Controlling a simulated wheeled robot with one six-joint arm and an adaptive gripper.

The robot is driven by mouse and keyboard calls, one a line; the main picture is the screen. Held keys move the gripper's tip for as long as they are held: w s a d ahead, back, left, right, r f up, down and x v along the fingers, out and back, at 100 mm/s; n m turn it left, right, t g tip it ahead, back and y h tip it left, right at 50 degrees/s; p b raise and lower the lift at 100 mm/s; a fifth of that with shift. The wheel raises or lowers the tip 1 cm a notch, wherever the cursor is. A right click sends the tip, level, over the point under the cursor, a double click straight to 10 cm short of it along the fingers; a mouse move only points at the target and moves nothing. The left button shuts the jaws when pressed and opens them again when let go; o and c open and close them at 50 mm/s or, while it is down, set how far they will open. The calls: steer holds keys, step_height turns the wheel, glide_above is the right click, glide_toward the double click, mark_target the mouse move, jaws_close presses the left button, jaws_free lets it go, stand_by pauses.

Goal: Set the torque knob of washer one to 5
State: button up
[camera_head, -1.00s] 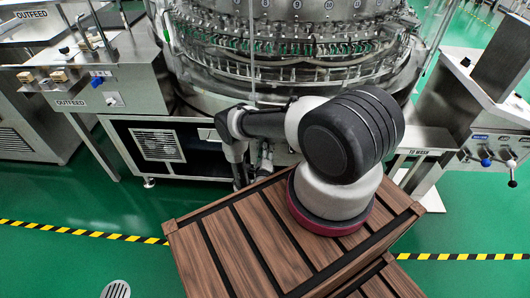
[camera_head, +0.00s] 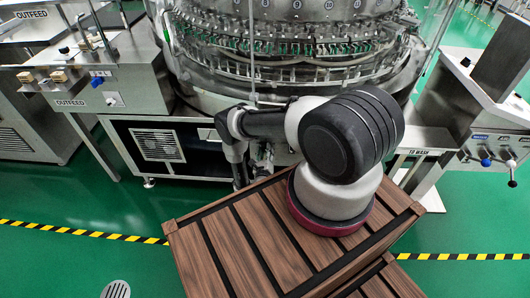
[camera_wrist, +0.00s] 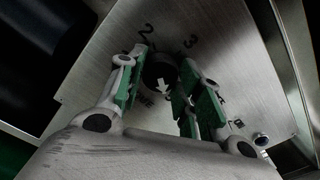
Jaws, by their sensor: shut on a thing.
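In the wrist view a round black knob (camera_wrist: 160,72) with a white arrow sits on a brushed metal panel (camera_wrist: 232,52). The arrow points toward the lower part of the picture. The numerals 2 and 3 show above the knob; other marks are partly covered by the fingers. My gripper (camera_wrist: 158,90) has its green-padded fingers on either side of the knob and is shut on it. In the head view my arm reaches down to the front of the large rotary washer (camera_head: 290,45); the knob and fingertips cannot be made out there.
A brown slatted wooden surface (camera_head: 215,240) lies in front of the washer. The outfeed cabinet (camera_head: 125,85) stands at left, and a panel with blue and dark knobs (camera_head: 495,155) at right. Green floor with striped tape (camera_head: 80,233) is open at the lower left.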

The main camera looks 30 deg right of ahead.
steer(key=shift+f, duration=0.1)
steer(key=o, duration=1)
steer(key=shift+o, duration=0.2)
step_height(320, 180, up, 10)
steer(key=shift+s, duration=0.1)
